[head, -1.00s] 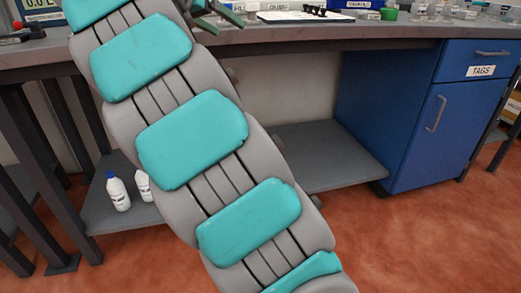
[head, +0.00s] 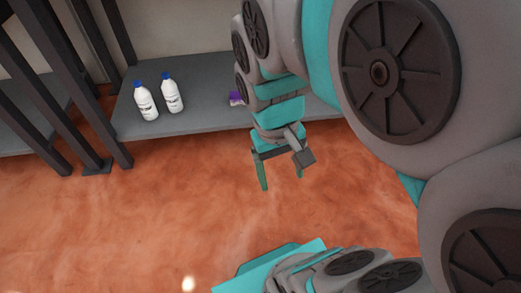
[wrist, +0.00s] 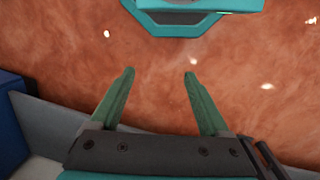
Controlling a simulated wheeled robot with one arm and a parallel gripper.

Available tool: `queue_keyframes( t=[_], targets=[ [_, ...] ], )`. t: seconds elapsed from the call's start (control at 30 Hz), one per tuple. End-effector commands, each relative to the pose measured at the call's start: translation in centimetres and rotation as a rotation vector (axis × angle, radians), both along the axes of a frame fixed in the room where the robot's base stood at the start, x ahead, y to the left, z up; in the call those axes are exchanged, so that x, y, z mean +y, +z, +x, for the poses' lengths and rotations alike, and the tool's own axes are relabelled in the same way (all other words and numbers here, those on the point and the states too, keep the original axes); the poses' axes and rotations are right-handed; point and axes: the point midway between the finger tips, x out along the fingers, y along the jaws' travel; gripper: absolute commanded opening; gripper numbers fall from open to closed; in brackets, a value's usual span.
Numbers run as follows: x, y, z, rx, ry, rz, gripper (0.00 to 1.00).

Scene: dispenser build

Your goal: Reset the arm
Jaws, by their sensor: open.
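My gripper (head: 281,180) hangs below my folded arm in the head view, pointing down over the reddish floor. Its two green fingers are apart with nothing between them. In the wrist view my gripper (wrist: 160,80) also shows open and empty, with bare floor and a teal and grey part of my own body beyond the fingertips. My large arm links fill the right side of the head view and hide what is behind them.
Two white bottles with blue caps, one on the left (head: 146,101) and one on the right (head: 172,92), stand on a low grey shelf (head: 205,118). A small purple item (head: 236,98) lies beside my arm. Dark table legs (head: 55,90) stand at left. Open floor (head: 130,210) lies in front.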

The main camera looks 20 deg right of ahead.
Motion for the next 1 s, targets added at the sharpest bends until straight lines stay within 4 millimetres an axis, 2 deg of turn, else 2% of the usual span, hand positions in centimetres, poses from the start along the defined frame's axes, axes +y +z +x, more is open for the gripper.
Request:
queue_keyframes(
  t=[0.03,0.1,0.23,0.57,0.8,1.0],
  targets=[
    [1.0,-1.1,-1.7,0.022,0.028,0.031,0.80],
    [1.9,-2.0,-3.3,0.043,0.055,0.062,0.80],
    [2.8,-3.0,-4.9,0.065,0.082,0.091,0.80],
    [2.9,-2.9,-5.0,0.067,0.085,0.095,0.80],
    [2.9,0.8,-5.0,0.067,0.085,0.095,0.80],
    [2.9,0.8,-5.0,0.067,0.085,0.095,0.80]
  ],
)
